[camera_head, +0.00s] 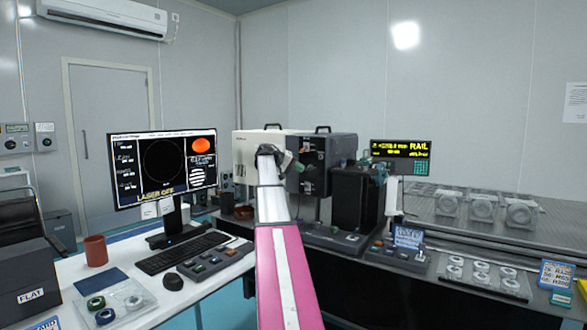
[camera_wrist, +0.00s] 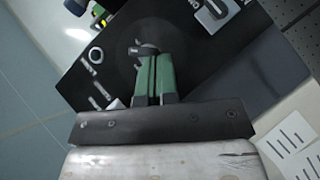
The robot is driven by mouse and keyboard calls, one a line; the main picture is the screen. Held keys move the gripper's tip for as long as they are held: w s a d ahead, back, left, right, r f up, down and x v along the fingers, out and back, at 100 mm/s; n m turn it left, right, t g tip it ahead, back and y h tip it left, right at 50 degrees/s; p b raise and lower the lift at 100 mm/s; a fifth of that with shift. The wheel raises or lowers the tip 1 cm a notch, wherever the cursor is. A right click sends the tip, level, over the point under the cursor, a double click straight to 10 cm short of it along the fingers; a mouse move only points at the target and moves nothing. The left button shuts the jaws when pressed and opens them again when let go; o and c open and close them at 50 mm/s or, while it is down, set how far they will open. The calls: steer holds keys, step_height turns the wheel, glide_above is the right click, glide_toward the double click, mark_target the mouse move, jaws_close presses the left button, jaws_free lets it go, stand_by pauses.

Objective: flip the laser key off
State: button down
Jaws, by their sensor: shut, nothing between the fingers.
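My gripper (camera_wrist: 147,60) has green fingers pressed together with nothing between them. Just past the fingertips in the wrist view is a small silver part (camera_wrist: 143,47) on a black panel (camera_wrist: 190,62); it looks like the laser key, but its setting cannot be read, and I cannot tell whether the fingers touch it. In the head view my gripper (camera_head: 288,160) is at the front of a dark box (camera_head: 328,150), and my arm hides part of this area. The monitor (camera_head: 164,166) shows "LASER OFF" in yellow.
Silver round fittings (camera_wrist: 96,55) and a light grey plate (camera_wrist: 215,12) are on the panel near my fingers. A black box (camera_head: 357,200) stands to the right of my arm. A keyboard (camera_head: 182,252) and red mug (camera_head: 96,250) are on the left desk.

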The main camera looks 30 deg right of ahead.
steer(key=n+g+h, duration=0.1)
steer(key=f+n+h, duration=0.1)
steer(key=n+g+h, duration=0.1)
steer(key=shift+s+d+f+g, duration=0.1)
steer(key=shift+s+f+g, duration=0.05)
steer(key=shift+f+g, duration=0.15)
stand_by(0.4)
